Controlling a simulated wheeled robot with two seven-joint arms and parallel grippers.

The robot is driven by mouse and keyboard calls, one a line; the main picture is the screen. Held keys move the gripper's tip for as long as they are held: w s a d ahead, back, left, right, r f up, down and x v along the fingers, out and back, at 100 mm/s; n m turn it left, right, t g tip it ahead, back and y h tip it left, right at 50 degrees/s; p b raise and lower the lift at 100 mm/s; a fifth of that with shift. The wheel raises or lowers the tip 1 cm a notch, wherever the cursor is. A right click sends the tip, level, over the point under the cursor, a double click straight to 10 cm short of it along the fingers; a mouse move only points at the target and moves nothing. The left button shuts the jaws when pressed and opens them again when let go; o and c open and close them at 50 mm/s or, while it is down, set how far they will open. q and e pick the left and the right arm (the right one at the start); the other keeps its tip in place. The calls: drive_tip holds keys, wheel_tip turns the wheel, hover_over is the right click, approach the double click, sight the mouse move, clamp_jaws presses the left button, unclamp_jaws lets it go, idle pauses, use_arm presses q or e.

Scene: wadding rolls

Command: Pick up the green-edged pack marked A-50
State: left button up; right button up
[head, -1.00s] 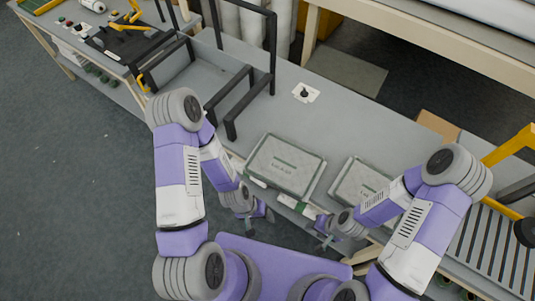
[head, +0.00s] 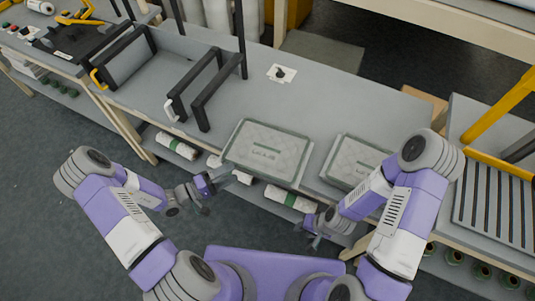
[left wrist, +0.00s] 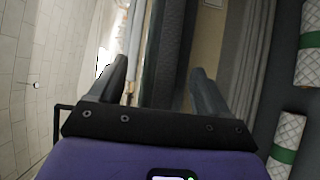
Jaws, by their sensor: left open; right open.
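Two flat, pale grey-green packs lie side by side on the grey bench in the head view. The left pack (head: 266,153) has a darker green edge and a printed label too small to read surely. The right pack (head: 352,163) looks similar and is partly covered by my right arm. My left gripper (head: 222,188) is open and empty, just off the bench's front edge near the left pack's front left corner. In the left wrist view, its two fingers (left wrist: 158,85) stand apart with nothing between. My right gripper (head: 311,236) is open, low in front of the bench, apart from both packs.
White rolls with green bands (head: 290,197) lie below the bench's front edge; some show in the left wrist view (left wrist: 285,155). Black frames (head: 207,92) stand on the bench at left. A slatted rack (head: 497,205) stands at right.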

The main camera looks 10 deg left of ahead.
sight(243, 170)
use_arm(q)
drive_tip(key=x, duration=0.3)
drive_tip(key=b+x, duration=0.1)
drive_tip(key=x, duration=0.3)
drive_tip(key=shift+s+d+f, duration=0.1)
drive_tip(key=shift+s+d, duration=0.15)
drive_tip(key=c, duration=1.1)
